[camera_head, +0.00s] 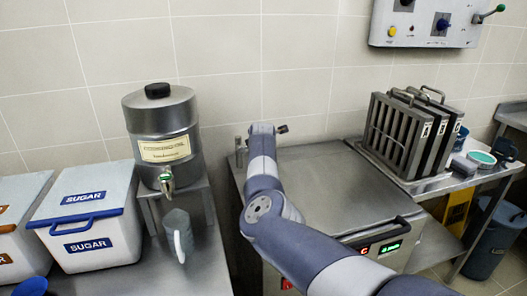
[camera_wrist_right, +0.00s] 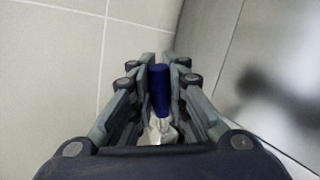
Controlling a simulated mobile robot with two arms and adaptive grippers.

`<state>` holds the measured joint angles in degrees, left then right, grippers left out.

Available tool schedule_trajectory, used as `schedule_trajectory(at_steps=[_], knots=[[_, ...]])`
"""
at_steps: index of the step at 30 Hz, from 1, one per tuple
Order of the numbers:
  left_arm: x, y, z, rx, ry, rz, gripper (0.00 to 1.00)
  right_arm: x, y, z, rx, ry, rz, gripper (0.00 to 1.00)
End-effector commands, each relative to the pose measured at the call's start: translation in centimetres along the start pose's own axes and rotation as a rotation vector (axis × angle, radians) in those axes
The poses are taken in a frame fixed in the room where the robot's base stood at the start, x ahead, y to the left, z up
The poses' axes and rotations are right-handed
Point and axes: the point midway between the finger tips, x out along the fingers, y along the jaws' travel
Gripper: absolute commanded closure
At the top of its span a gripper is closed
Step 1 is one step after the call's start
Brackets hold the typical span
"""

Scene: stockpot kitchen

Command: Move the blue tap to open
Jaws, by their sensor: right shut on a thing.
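The blue tap (camera_wrist_right: 160,88) shows in the right wrist view as an upright blue handle with a pale metal part below it. My right gripper (camera_wrist_right: 160,65) has its fingers on both sides of the blue handle and is shut on it. How far the tap is turned cannot be told. My left gripper is in neither view.
A steel urn (camera_head: 162,120) with a green-handled tap stands on a stand at left, a jug (camera_head: 178,235) below it. The steel unit (camera_head: 335,190) has a bare top. A rack (camera_head: 400,135) stands right, under a wall panel (camera_head: 425,25).

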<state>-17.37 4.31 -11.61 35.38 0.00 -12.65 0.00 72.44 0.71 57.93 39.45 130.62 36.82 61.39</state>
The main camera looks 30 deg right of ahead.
Motion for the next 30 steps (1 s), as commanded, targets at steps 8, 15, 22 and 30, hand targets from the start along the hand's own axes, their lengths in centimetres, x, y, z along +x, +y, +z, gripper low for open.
schedule_trajectory(at_steps=[8, 15, 22, 30], knots=[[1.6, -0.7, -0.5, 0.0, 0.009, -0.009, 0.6, 0.9, -1.1, -0.4, 0.113, 0.079, -0.007, 1.0], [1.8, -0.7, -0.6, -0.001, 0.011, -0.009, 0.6, 1.0, -1.3, -0.4, 0.149, 0.103, -0.008, 1.0], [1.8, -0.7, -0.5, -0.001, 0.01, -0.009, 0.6, 1.0, -1.3, -0.5, 0.155, 0.107, -0.009, 1.0], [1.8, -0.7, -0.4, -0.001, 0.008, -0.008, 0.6, 1.0, -1.4, -0.4, 0.155, 0.106, -0.009, 0.67]])
